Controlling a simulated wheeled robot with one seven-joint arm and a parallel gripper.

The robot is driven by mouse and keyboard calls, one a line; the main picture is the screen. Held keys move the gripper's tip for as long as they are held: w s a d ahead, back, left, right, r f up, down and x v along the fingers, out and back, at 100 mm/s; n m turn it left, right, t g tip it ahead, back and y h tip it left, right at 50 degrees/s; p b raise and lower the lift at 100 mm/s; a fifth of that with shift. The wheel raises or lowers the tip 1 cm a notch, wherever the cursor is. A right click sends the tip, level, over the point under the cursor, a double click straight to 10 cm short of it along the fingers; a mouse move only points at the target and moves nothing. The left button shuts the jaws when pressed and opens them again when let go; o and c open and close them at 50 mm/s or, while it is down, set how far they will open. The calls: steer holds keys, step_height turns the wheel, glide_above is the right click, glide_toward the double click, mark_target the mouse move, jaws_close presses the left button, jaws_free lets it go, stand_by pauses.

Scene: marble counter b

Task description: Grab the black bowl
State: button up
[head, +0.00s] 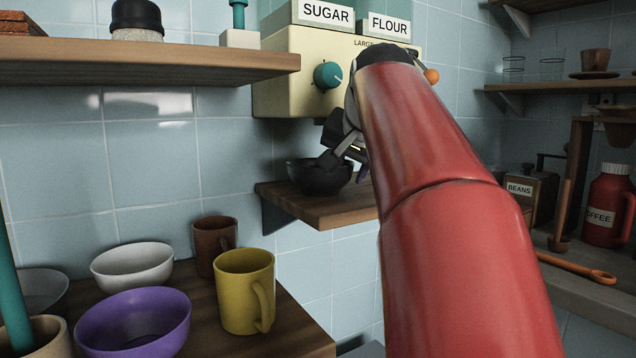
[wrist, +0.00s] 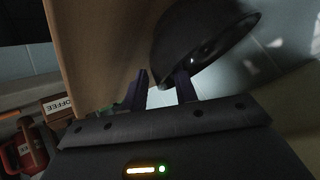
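The black bowl (head: 312,178) sits upright on a small wooden shelf (head: 335,208) below the cream dispenser. My gripper (head: 338,158) is at the bowl's right side in the head view, partly hidden by my red arm. In the wrist view the black bowl (wrist: 198,38) is just beyond the fingers of my gripper (wrist: 162,80). The fingers are apart, with a visible gap between them. The right finger's tip overlaps the bowl's rim, and the left finger is outside it. I cannot tell whether either touches the bowl.
The cream dispenser (head: 290,75) hangs close above the bowl. A purple bowl (head: 135,322), a white bowl (head: 132,264), a yellow mug (head: 243,290) and a brown mug (head: 212,245) stand on the lower-left counter. A red coffee flask (head: 608,208) stands at right.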

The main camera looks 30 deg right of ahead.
jaws_close()
steer(key=shift+r, duration=0.2)
stand_by(0.3)
